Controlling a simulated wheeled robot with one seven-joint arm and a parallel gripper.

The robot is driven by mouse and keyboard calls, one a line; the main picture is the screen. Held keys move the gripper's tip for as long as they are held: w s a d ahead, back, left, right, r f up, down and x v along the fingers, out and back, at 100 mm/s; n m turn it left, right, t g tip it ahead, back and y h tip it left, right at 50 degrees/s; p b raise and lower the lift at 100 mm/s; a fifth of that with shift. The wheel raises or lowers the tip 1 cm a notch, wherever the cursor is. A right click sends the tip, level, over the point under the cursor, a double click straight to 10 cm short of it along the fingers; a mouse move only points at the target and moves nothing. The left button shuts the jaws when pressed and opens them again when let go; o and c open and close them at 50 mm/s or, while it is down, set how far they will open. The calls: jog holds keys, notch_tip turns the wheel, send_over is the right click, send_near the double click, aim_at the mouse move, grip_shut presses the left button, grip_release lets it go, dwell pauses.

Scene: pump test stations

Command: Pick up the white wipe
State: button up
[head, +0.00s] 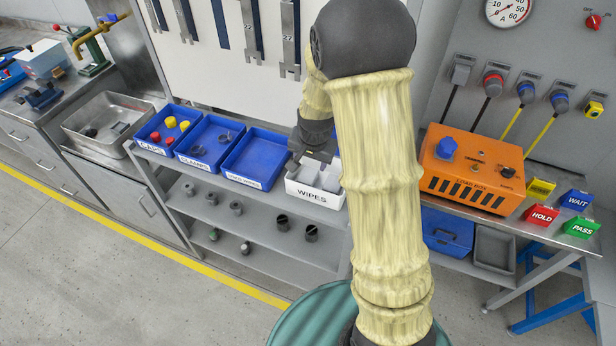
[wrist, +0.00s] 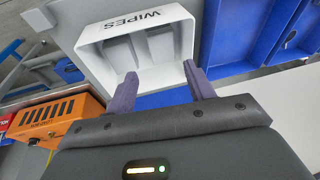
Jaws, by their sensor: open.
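The white bin labelled WIPES (head: 300,191) stands on the top of the grey shelf unit, right of the blue bins. White folded wipes (head: 329,178) lie inside it, partly hidden behind my arm. In the wrist view the white bin (wrist: 187,42) faces my gripper and the white wipes (wrist: 122,50) show as pale slabs in it. My gripper (wrist: 162,88) is open and empty, its two dark fingers apart at the bin's near edge. In the head view my gripper (head: 308,160) is above the left part of the bin; its fingertips are hard to make out.
Blue bins of caps (head: 160,145), clamps (head: 190,158) and an empty-looking one (head: 250,175) stand to the left. The orange load box (head: 465,182) and coloured signs (head: 543,215) are on the bench at right. A back panel with hanging wrenches (head: 250,30) rises behind the bins.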

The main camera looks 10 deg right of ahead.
jog(key=p, duration=0.1)
send_over(308, 176)
jog(key=s, duration=0.2)
notch_tip(308, 176, down, 4)
jog(key=shift+f, duration=0.25)
jog(key=shift+d+f, duration=0.1)
jog(key=shift+f, duration=0.4)
jog(key=shift+w+a, duration=0.1)
jog(key=shift+a, duration=0.1)
jog(key=shift+a+f, duration=0.1)
jog(key=p+x, duration=0.2)
jog(key=x, duration=0.1)
jog(key=shift+w+d+f, duration=0.15)
jog(key=shift+d, duration=0.05)
jog(key=shift+p+x, duration=0.3)
jog(key=shift+x, duration=0.55)
